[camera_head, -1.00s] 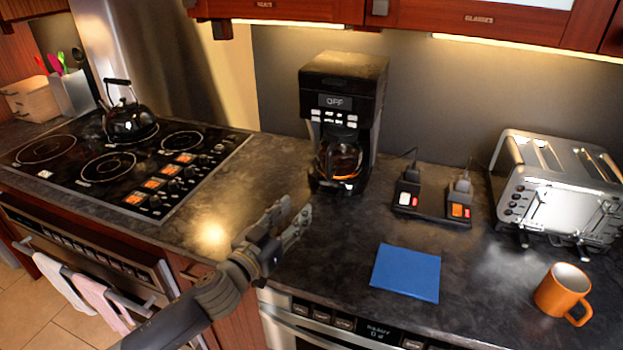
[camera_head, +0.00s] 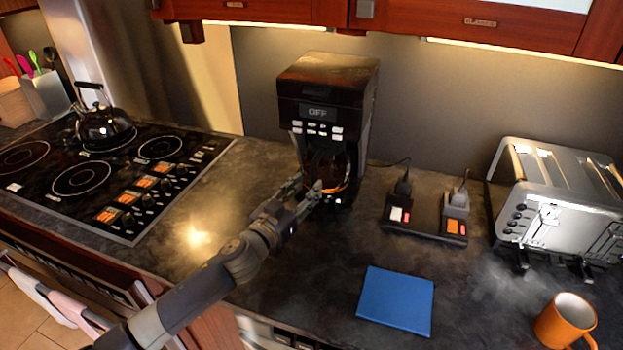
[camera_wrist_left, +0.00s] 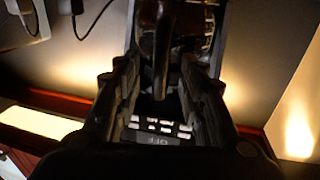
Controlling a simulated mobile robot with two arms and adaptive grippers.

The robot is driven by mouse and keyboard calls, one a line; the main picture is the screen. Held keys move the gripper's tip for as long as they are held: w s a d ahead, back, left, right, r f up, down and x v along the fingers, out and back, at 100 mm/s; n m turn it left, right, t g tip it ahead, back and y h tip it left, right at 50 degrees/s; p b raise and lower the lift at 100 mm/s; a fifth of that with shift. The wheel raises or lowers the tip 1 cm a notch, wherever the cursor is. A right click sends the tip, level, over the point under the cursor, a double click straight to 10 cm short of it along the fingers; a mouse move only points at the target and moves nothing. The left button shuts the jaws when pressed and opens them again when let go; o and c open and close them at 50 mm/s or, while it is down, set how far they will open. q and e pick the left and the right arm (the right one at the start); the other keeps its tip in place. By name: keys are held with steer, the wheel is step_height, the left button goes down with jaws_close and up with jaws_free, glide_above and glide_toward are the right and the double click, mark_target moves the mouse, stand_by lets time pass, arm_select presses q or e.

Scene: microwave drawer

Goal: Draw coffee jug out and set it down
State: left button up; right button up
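The coffee jug (camera_head: 329,166) is dark glass with an orange glint and sits inside the black coffee maker (camera_head: 331,90), whose display reads OFF. My left gripper (camera_head: 309,190) is at the front of the jug. In the left wrist view the jug (camera_wrist_left: 190,30) is at the top, and its dark handle (camera_wrist_left: 162,60) points down between the two fingers of my left gripper (camera_wrist_left: 160,75). The fingers are apart, with a gap on both sides of the handle. My right gripper is not in view.
A blue square mat (camera_head: 397,301) lies flat on the dark counter. The stove with a kettle (camera_head: 104,126) is at the left.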

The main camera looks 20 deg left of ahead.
mark_target(311, 184)
arm_select(q)
steer(key=x, duration=0.3)
steer(key=shift+w, duration=0.5)
steer(key=shift+w+d, duration=0.1)
steer(key=shift+w, duration=0.05)
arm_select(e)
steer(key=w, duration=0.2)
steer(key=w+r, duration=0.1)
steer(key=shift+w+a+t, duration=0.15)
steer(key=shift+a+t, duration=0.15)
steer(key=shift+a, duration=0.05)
arm_select(q)
steer(key=shift+f, duration=0.1)
jaws_close()
steer(key=shift+r, duration=0.3)
steer(key=shift+w+p, duration=0.1)
steer(key=shift+p, duration=0.25)
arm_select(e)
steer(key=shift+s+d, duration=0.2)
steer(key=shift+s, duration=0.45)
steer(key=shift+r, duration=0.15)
